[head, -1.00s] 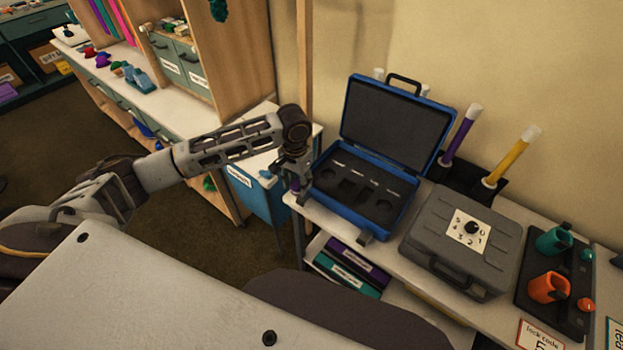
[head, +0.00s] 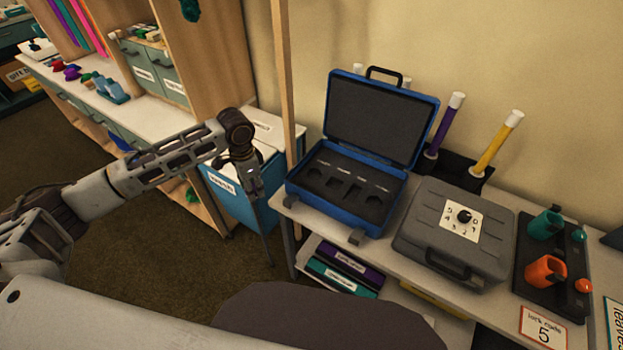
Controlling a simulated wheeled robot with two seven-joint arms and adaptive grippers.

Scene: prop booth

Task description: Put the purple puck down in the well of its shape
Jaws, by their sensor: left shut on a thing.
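My left gripper (head: 254,192) is shut and points down, left of the open blue case (head: 296,192) and apart from it, in front of the blue bin. The purple puck is in its jaws but hardly shows now, being small and dark there. The blue case stands on the white-topped table with its lid raised. Its dark foam insert (head: 343,182) has several wells of different outlines, with small pale labels behind them. The wells look empty; their exact shapes are hard to tell. My right gripper is not in view.
A grey case (head: 455,232) with a dial stands right of the blue case. A black tray (head: 545,285) holds teal and orange items. Purple (head: 446,125) and yellow (head: 497,143) tubes stand behind. A wooden post (head: 283,80) and blue bin (head: 232,200) are at the table's left.

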